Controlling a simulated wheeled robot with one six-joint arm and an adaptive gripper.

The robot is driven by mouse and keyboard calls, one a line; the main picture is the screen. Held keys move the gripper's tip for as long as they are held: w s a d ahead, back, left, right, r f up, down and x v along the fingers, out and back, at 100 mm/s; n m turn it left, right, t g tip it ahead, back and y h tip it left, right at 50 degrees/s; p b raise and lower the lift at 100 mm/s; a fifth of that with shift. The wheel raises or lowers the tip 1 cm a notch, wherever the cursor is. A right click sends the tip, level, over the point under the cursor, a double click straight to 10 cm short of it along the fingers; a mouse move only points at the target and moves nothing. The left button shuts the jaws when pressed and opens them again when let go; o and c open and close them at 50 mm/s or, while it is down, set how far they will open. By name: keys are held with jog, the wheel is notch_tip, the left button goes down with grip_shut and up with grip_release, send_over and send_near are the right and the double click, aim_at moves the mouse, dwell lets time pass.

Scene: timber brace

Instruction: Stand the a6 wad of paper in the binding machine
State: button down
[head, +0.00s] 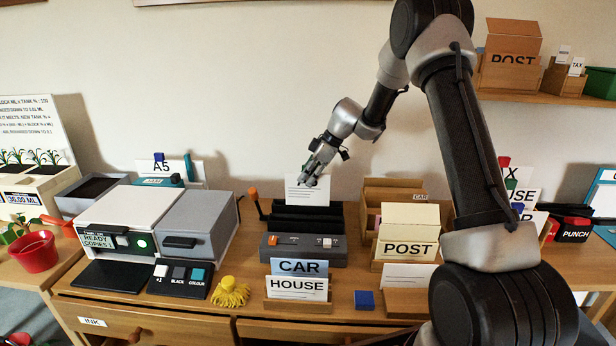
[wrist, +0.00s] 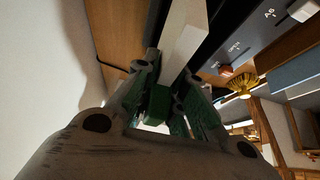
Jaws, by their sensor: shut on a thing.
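The wad of paper (head: 307,193) is a small white stack with printed lines, upright over the binding machine. My gripper (head: 311,175) is shut on its upper edge. In the wrist view the wad (wrist: 184,45) runs up from between my gripper's fingers (wrist: 172,95). The binding machine (head: 302,247) is dark grey with black ribbed bars, an orange-tipped lever at its left, and an orange button and a slider on its front. The wad's lower edge meets the black bars in the head view; I cannot tell whether it rests in the slot.
A copier (head: 158,228) stands to the left. A CAR and HOUSE card holder (head: 297,303) stands in front, beside a yellow tassel (head: 230,292) and a blue block (head: 364,300). A POST box (head: 408,232) stands close on the right. The wall is close behind.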

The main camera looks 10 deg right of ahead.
jog(key=shift+f, duration=2.7)
jog(key=c, duration=0.9)
grip_release()
jog(key=shift+r, duration=4)
